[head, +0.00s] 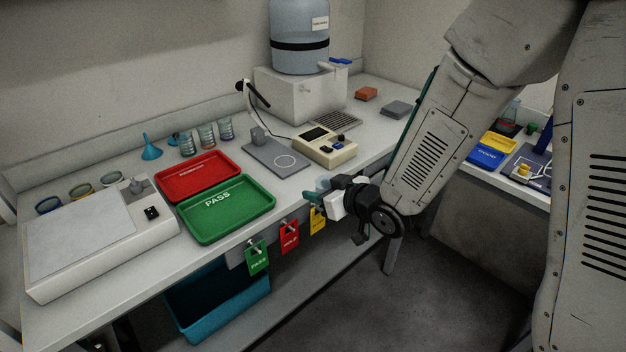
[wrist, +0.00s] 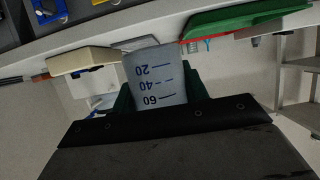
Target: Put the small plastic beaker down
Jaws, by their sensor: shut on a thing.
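The small plastic beaker (wrist: 156,64) is pale and translucent, with blue marks 20, 40 and 60 that read upside down in the wrist view. My gripper (wrist: 160,94) is shut on it, with a dark green finger on each side. In the head view my gripper (head: 316,198) is at the bench's front edge, near the yellow tag, and only a small pale part of the beaker (head: 322,185) shows.
The bench (head: 225,258) holds a green PASS tray (head: 228,233), a red tray (head: 168,192), a grey plate (head: 262,158), a beige instrument (head: 340,157) and several glass beakers (head: 207,134). Tags (head: 289,238) hang at the front edge.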

